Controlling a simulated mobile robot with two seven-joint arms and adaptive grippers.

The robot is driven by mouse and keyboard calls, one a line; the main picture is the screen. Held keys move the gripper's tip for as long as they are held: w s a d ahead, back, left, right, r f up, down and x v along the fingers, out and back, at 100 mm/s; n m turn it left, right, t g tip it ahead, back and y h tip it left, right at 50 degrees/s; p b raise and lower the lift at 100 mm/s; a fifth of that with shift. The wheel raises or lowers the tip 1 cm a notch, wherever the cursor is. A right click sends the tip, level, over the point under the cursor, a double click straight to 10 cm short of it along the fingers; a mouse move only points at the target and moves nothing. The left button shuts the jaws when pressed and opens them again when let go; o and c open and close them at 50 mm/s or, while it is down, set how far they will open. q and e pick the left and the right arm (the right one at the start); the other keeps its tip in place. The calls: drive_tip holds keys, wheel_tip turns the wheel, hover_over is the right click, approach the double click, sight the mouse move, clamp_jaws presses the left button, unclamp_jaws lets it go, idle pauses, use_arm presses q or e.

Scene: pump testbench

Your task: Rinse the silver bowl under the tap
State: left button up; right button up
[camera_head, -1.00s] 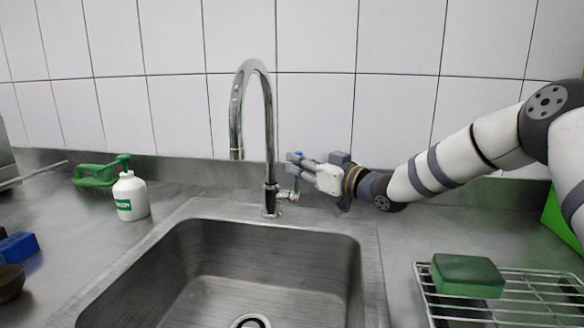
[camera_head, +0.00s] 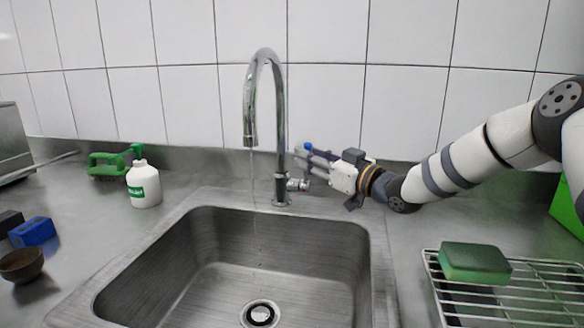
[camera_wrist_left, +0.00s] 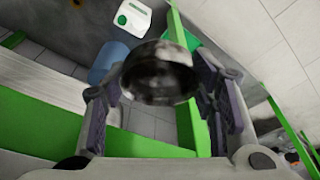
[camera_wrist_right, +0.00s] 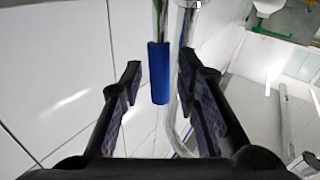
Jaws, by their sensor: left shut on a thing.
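The silver bowl (camera_wrist_left: 158,72) shows dark and shiny in the left wrist view. My left gripper (camera_wrist_left: 160,88) is shut on it, with a finger on either side. Neither shows in the head view. The chrome tap (camera_head: 281,125) stands behind the sink (camera_head: 185,275), and a thin stream of water runs from its spout. My right gripper (camera_head: 306,160) is beside the tap's base at the blue-tipped lever (camera_head: 308,147). In the right wrist view its fingers are apart, with the blue lever (camera_wrist_right: 159,75) between them and gaps on both sides.
A green sponge (camera_head: 474,263) lies on a wire rack (camera_head: 535,302) right of the sink. A white soap bottle (camera_head: 144,186), a green brush (camera_head: 106,164), a blue block (camera_head: 33,231) and a brown bowl (camera_head: 22,264) are on the left counter. The sink is empty.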

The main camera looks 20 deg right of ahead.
drive_tip(key=v, duration=1)
drive_tip(key=shift+s, duration=0.35)
drive_tip(key=shift+d+f, duration=0.1)
drive_tip(key=shift+f, duration=0.05)
